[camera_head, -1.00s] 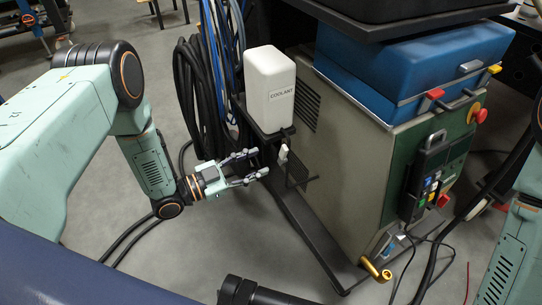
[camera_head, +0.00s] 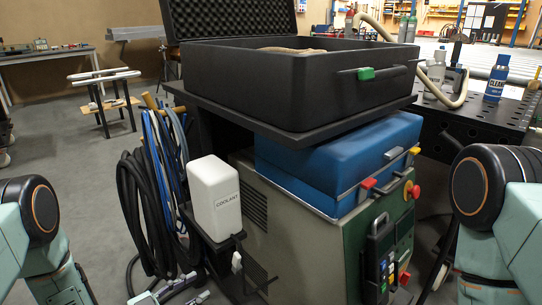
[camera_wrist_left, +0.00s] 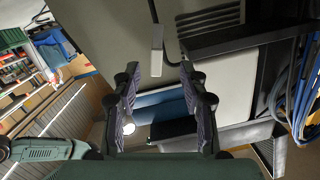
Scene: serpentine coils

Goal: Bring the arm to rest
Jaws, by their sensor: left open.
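My left gripper (camera_head: 195,288) shows at the bottom edge of the head view, partly cut off. It is below and left of the white COOLANT container (camera_head: 214,197) and apart from it. In the left wrist view the two fingers of my left gripper (camera_wrist_left: 162,95) stand apart with nothing held between them. My left arm (camera_head: 40,245) comes in at the lower left. My right arm (camera_head: 495,220) shows at the right edge; its gripper is out of view.
Black and blue coiled hoses (camera_head: 145,215) hang left of the container. A grey machine cabinet (camera_head: 320,255) with a blue box (camera_head: 330,165) stands to the right. An open black case (camera_head: 300,85) sits above. Grey floor (camera_head: 75,145) is open at left.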

